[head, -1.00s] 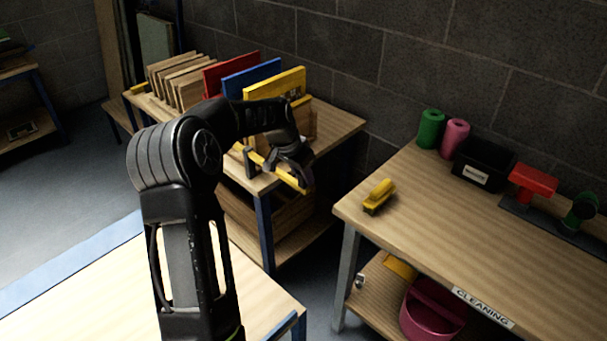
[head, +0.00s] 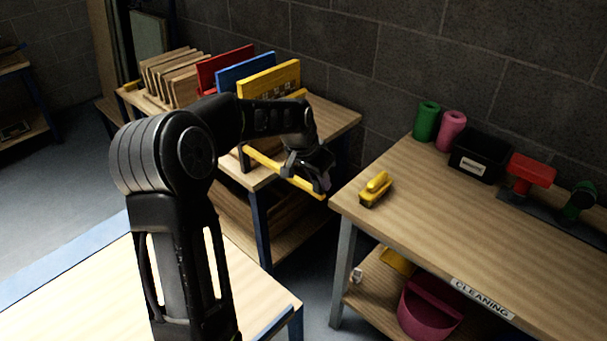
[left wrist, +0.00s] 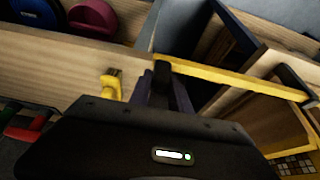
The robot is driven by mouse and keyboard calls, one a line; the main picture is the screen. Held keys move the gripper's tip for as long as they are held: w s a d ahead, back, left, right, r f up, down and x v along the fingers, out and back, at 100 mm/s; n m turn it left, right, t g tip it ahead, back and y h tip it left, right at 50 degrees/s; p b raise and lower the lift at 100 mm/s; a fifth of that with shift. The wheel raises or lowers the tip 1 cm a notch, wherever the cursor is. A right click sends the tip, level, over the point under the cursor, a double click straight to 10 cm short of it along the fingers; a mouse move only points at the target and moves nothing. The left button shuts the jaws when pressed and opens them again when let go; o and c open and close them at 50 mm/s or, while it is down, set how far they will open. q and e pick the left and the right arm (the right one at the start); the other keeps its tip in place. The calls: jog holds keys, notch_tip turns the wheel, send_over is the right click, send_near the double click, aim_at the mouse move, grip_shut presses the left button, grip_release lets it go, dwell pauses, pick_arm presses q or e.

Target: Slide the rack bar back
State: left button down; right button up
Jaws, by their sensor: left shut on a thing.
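The yellow rack bar (head: 265,161) runs along the front of the panel rack and sticks out past the rack table's right corner. It also shows in the left wrist view (left wrist: 235,78), passing a dark bracket at the right. My left gripper (head: 318,180) is shut on the bar near its outer end; its fingers (left wrist: 160,88) partly hide that end in the left wrist view. The rack holds a red panel (head: 222,66), a blue panel (head: 245,74) and a yellow panel (head: 270,80), standing upright. My right gripper is not in view.
A cleaning table (head: 430,225) stands at the right, with a yellow brush (head: 376,189) near its left edge and a black box (head: 480,157) farther back. A narrow gap separates it from the rack table. A bare light table top (head: 85,290) lies at the lower left.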

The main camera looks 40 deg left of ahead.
pick_arm(q)
jog(key=shift+s+d, duration=0.1)
jog(key=shift+d, duration=1.05)
jog(key=c, duration=1.2)
grip_release()
jog(key=shift+r, duration=0.1)
jog(key=v, duration=0.7)
jog(key=shift+s+r+b, duration=0.2)
jog(key=shift+r+b, duration=0.05)
jog(key=shift+b, duration=0.05)
